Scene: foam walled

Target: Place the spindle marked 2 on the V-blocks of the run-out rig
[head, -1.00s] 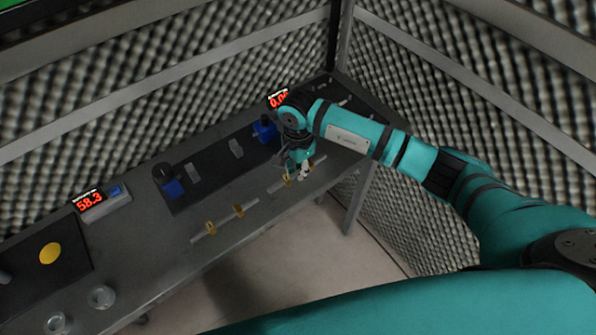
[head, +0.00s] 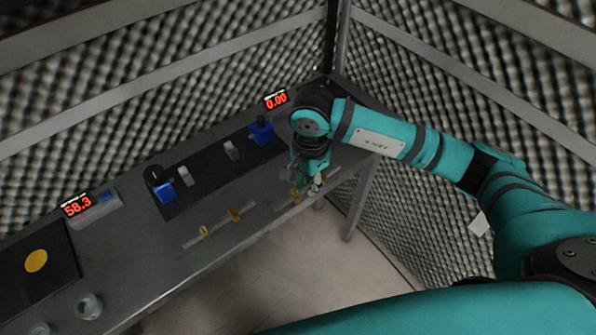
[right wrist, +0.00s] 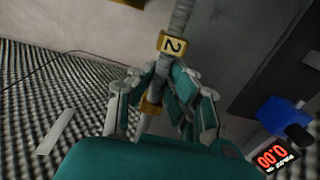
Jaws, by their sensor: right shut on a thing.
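The spindle marked 2 (right wrist: 179,22) is a thin grey rod with yellow collars. Its tag (right wrist: 172,44) reads 2 in the right wrist view. My right gripper (right wrist: 160,92) is shut on this rod, between the two collars. In the head view the right gripper (head: 314,186) and the spindle (head: 283,206) are over the bench's front edge; the gripper hides part of the rod. The run-out rig is a dark plate (head: 208,178) with two small grey V-blocks (head: 231,150) (head: 186,175) between blue units at its ends. No spindle shows on the V-blocks. My left gripper is out of view.
Another rod with yellow collars (head: 220,225) lies near the front edge of the grey bench (head: 150,265). A display (head: 276,99) reads 0.00, another (head: 77,206) reads 58.3. A black mat with a yellow disc (head: 36,261) and clear round dishes (head: 89,306) are at left. Foam walls enclose the bench.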

